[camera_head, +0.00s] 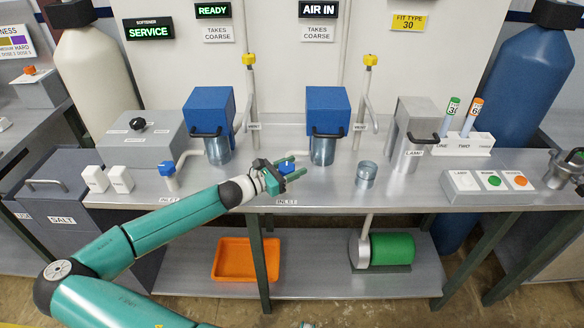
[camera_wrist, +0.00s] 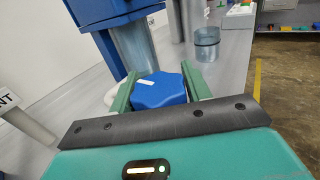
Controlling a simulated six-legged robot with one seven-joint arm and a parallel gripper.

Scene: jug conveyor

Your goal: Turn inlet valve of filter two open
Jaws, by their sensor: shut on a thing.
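Filter two is the right one of two blue-topped filters (camera_head: 322,112), with a clear grey bowl below; its bowl also shows in the wrist view (camera_wrist: 131,48). Its inlet valve has a blue lobed knob (camera_wrist: 158,91) with a small white mark. My gripper (camera_head: 292,167) is at this knob, above the front "INLET" label (camera_head: 287,202). In the wrist view the green fingers (camera_wrist: 157,90) stand on both sides of the knob, shut on it. The valve body under the knob is hidden. The other inlet valve (camera_head: 167,169), also blue-knobbed, stands at left.
A clear cup (camera_head: 366,174) stands on the bench right of my gripper. A button panel (camera_head: 488,186) and a test tube rack (camera_head: 459,143) are further right. A grey box (camera_head: 141,140) is at left. An orange tray (camera_head: 246,258) lies on the lower shelf.

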